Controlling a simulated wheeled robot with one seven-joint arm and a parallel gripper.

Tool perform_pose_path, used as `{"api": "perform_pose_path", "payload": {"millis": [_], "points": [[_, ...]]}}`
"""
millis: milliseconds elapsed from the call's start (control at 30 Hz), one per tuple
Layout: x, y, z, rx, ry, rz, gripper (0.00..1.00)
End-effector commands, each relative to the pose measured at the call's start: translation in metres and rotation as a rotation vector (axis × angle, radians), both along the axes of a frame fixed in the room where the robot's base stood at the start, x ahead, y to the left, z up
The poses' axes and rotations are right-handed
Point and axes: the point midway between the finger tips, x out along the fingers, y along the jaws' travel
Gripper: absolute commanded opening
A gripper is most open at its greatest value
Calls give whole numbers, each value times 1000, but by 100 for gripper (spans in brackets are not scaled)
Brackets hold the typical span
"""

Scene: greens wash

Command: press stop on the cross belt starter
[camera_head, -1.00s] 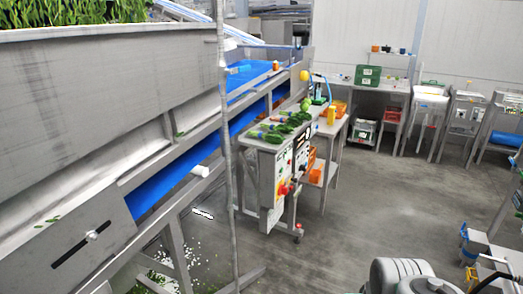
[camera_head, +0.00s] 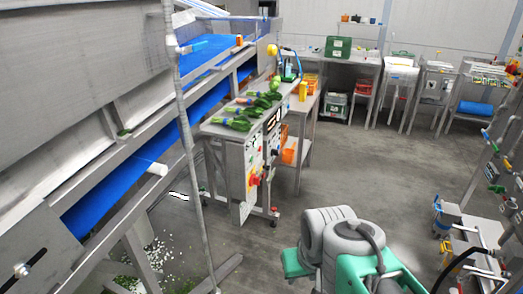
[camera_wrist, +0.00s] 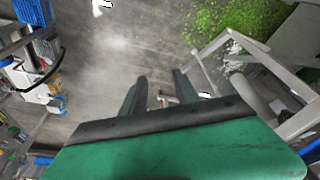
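A grey control panel (camera_head: 236,174) stands at the end of the bench with the bundled greens, beside the blue belt. It carries a red knob on a yellow plate (camera_head: 254,180) and small labels. I cannot tell from here which control is the stop or whether this is the cross belt starter. My gripper (camera_wrist: 160,88) shows in the wrist view with its two dark fingers apart and nothing between them. It hangs over open floor, well away from the panel. In the head view my grey and green arm shows at the bottom, but the fingers are not visible.
A thin upright post (camera_head: 182,140) stands left of the panel, in front of the sloping blue belt (camera_head: 130,175). Greens (camera_head: 240,112) lie on the bench top. The middle floor (camera_head: 350,165) is clear. Racks with hanging items (camera_head: 480,240) stand at the right.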

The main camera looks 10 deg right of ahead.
Motion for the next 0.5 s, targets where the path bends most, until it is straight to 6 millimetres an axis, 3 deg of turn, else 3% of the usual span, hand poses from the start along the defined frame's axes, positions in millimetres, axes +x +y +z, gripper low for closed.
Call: {"api": "perform_pose_path", "payload": {"millis": [233,500], "points": [[0,0,0,0,0,0,36],[0,0,0,0,0,0,13]]}}
